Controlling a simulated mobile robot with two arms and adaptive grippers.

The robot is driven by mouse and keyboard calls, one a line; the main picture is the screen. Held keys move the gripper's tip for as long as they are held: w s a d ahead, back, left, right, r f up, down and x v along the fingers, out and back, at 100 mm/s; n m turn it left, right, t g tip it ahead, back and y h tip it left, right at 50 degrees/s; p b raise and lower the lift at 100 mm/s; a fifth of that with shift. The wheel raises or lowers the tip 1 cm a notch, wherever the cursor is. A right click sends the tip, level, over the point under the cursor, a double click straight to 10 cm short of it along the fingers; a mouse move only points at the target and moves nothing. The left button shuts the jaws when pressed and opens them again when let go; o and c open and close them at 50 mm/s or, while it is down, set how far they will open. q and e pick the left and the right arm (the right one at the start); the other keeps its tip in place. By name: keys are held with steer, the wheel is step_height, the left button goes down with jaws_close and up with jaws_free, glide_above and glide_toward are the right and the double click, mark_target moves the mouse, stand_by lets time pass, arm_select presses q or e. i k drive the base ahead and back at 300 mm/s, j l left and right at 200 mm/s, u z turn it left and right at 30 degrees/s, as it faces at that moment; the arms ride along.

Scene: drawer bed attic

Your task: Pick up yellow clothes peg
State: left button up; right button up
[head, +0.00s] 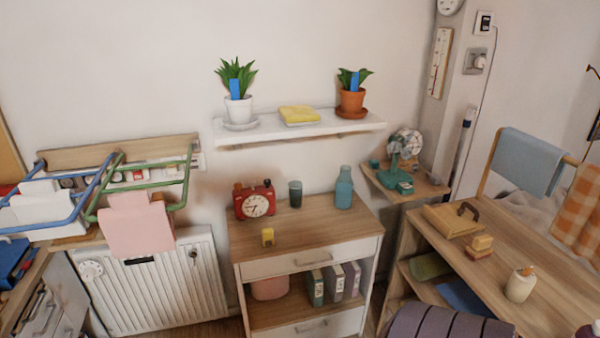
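No thing in the head view is clearly a yellow clothes peg. Neither of my grippers shows in the head view.
Drying racks (187,178) hang above a radiator (155,285) at left. A wooden desk (460,285) stands at right. The cabinet's front right top is clear.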

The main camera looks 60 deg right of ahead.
mark_target(268, 234)
steer(key=z, duration=1.5)
